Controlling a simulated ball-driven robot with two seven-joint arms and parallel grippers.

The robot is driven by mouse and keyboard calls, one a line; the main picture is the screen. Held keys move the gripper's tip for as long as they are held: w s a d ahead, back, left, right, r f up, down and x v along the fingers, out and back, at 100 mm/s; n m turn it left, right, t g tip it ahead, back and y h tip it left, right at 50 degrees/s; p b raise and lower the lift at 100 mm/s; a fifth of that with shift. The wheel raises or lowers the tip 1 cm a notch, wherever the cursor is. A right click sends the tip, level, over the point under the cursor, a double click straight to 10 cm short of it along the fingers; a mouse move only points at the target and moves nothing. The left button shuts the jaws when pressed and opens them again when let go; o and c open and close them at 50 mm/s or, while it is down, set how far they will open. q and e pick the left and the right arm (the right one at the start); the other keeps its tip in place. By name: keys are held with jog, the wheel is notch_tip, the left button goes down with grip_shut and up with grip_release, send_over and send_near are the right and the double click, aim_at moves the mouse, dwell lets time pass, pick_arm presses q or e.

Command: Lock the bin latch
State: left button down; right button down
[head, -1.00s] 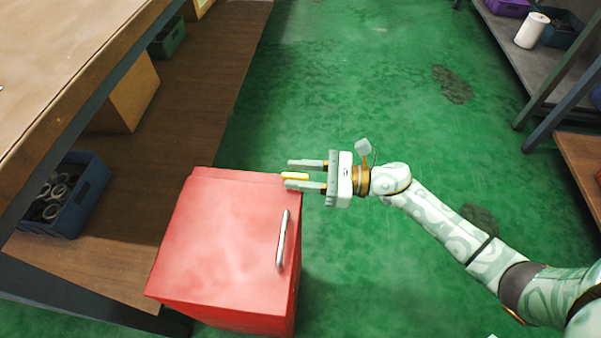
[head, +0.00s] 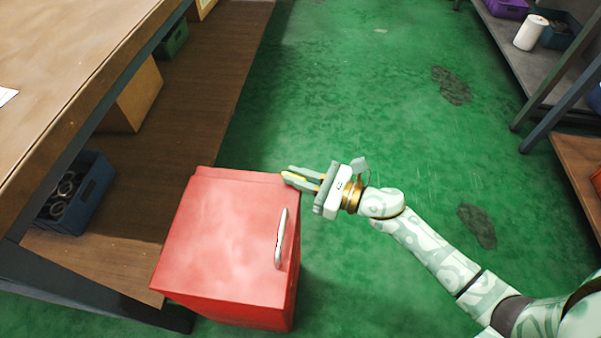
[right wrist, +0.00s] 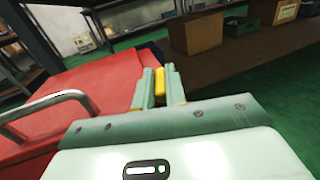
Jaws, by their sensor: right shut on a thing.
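The red bin (head: 225,235) stands on the floor, its lid down, with a silver bar handle (head: 281,238) near its right edge. The yellow latch (right wrist: 160,86) shows between the fingers in the right wrist view; in the head view it is mostly hidden by them. My right gripper (head: 290,175) is at the bin's far right corner, shut on the latch, with its fingers pointing left and slightly tilted. The bin and handle (right wrist: 45,112) also show at the left of the right wrist view. My left gripper is not in view.
A wooden bench (head: 75,75) with a lower shelf runs along the left, close to the bin. A blue crate of rings (head: 82,190) and a cardboard box (head: 133,98) sit on that shelf. Green floor (head: 350,100) is open beyond and right of the bin.

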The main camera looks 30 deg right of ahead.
jog(key=shift+s+a+m+t+h, duration=0.1)
jog(key=shift+m+t+h, duration=0.3)
jog(key=shift+h, duration=0.1)
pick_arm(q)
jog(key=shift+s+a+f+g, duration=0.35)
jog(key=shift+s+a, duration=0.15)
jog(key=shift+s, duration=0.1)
pick_arm(e)
jog(key=shift+a+m+t+h, duration=0.1)
jog(key=shift+m+t+h, duration=0.7)
jog(key=shift+h, duration=0.4)
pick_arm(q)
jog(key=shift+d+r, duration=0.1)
pick_arm(e)
jog(key=shift+m, duration=0.3)
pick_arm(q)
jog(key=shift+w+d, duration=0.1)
pick_arm(e)
jog(key=c, duration=1.4)
grip_release()
jog(key=shift+c, duration=0.2)
jog(key=shift+s, duration=0.1)
